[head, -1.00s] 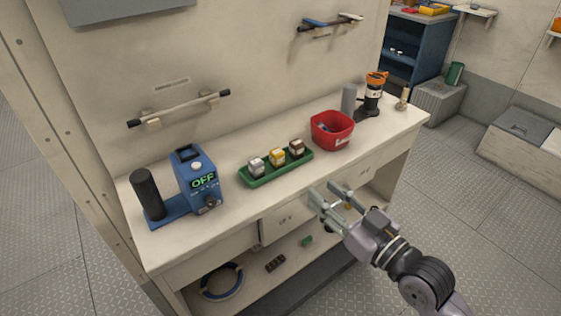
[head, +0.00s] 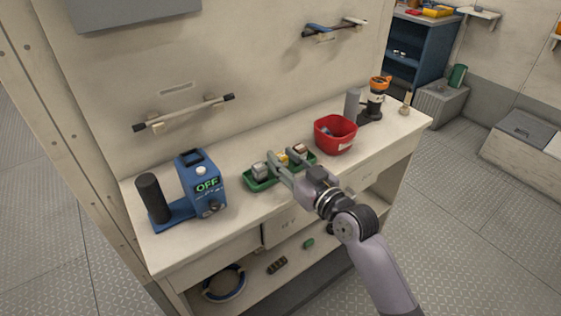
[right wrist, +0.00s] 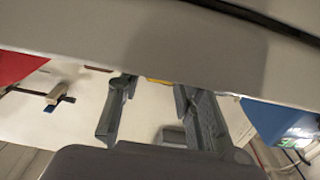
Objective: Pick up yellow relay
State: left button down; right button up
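The yellow relay (head: 282,160) sits in the green tray (head: 262,185) on the workbench, between a white relay (head: 260,171) and a brown relay (head: 300,150). My right gripper (head: 280,157) is over the tray, its fingers apart around the place of the yellow relay and partly covering it. In the right wrist view the open fingers (right wrist: 153,90) show with nothing held, and a sliver of the yellow relay (right wrist: 158,81) shows beyond them. I cannot tell whether the fingers touch it. My left gripper is not in view.
A red bin (head: 335,134) stands right of the tray. A blue device reading OFF (head: 201,182) stands to the left. A grey cylinder (head: 352,104) and an orange-topped item (head: 378,92) are at the bench's far end. A wall rail (head: 183,113) is behind.

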jog(key=shift+w+a, duration=0.45)
jog(key=shift+w, duration=0.15)
jog(key=shift+c, duration=0.3)
jog(key=c, duration=0.7)
